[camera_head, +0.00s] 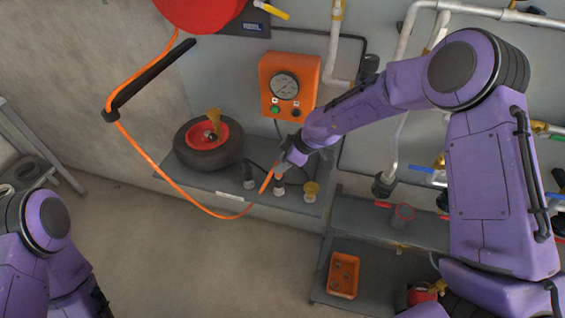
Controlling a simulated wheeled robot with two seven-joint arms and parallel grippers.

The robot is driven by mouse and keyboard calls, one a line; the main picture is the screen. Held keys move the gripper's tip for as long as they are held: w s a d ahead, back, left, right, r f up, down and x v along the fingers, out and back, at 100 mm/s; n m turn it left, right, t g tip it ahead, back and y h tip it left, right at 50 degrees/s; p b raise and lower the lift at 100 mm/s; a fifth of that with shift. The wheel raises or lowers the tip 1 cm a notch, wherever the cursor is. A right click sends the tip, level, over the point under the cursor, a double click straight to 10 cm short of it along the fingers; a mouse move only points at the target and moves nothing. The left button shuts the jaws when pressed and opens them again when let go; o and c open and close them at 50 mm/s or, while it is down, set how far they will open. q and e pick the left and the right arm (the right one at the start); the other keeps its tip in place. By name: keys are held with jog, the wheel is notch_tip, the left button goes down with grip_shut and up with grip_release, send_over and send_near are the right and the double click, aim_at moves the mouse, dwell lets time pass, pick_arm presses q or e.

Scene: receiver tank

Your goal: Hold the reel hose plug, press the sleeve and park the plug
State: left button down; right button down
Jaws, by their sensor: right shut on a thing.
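The orange hose (157,169) hangs from the red reel (200,8), passes a dark bar and loops down to the grey bench. Its end rises to my right gripper (281,168). My right gripper is shut on the reel hose plug, low over the bench's front edge; the plug itself is mostly hidden by the jaws. The sleeve is too small to make out. Dark fittings with pale collars (280,188) and a yellow-topped fitting (311,188) stand on the bench close by. My left arm shows at the lower left; its gripper is out of view.
A wheel with a red hub (208,147) lies on the bench (215,181). An orange gauge box (290,85) is on the wall behind my right gripper. Pipes and valves crowd the right. An orange tray (343,275) sits on a low shelf. The floor at centre left is clear.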

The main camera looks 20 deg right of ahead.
jog(key=shift+f, duration=0.1)
jog(key=shift+f+b, duration=0.35)
jog(key=shift+f+b, duration=0.35)
jog(key=c, duration=0.9)
grip_release()
jog(key=shift+o, duration=0.2)
